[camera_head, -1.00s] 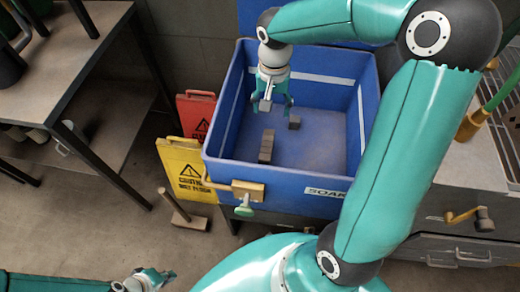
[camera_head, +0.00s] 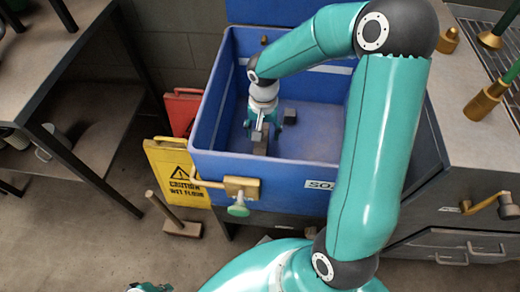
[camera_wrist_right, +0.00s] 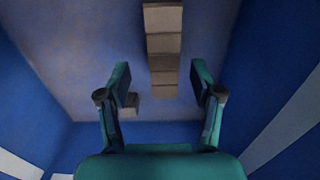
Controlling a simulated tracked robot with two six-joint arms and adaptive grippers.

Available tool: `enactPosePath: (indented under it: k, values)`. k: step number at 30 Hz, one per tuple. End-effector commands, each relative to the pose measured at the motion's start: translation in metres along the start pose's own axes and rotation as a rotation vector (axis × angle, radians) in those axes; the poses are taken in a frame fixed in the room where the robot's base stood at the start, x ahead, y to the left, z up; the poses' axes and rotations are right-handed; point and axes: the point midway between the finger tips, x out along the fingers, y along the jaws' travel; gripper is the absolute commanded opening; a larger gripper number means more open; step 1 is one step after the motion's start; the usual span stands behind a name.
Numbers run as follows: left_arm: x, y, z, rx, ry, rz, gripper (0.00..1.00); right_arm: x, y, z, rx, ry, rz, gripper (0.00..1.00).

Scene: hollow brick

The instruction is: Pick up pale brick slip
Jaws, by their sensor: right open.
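A long, segmented, pale grey-brown piece (camera_wrist_right: 163,45) lies in the blue bin. Its near end reaches between my fingers in the right wrist view, and it shows partly covered in the head view (camera_head: 260,142). A smaller, darker block (camera_head: 290,116) lies right of it; in the right wrist view this block (camera_wrist_right: 130,105) is partly behind the left finger. I cannot tell for sure which is the pale brick slip. My right gripper (camera_wrist_right: 161,80) is open and empty, pointing down inside the bin; it shows in the head view (camera_head: 264,128). My left gripper (camera_head: 150,288) is barely in view at the bottom edge.
The blue bin's walls (camera_head: 215,110) surround my right gripper closely. A brass bracket with a green knob (camera_head: 240,192) is on its front. A yellow caution sign (camera_head: 178,172) and a red one (camera_head: 182,108) stand to the left. A metal bench (camera_head: 475,140) is at right.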

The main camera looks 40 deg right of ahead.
Motion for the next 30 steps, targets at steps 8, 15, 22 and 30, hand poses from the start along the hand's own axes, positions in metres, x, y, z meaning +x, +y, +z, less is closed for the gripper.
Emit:
enactPosePath:
  k: [8, 15, 22, 30]
  values:
    - [0.005, -0.002, 0.0, 0.0, 0.0, 0.0, 0.0, 0.021, 0.0, 0.0, 0.0, -0.001, 0.0, 0.66]
    - [0.014, -0.005, 0.0, 0.0, 0.0, 0.0, 0.0, 0.054, -0.004, 0.001, 0.0, -0.003, 0.002, 0.66]
    - [0.016, -0.006, 0.0, 0.0, 0.0, 0.0, 0.0, 0.068, -0.004, 0.0, 0.0, -0.001, -0.001, 0.66]
    - [0.016, -0.006, 0.0, 0.0, 0.0, 0.0, 0.0, 0.067, -0.005, 0.0, 0.0, 0.0, -0.001, 0.49]
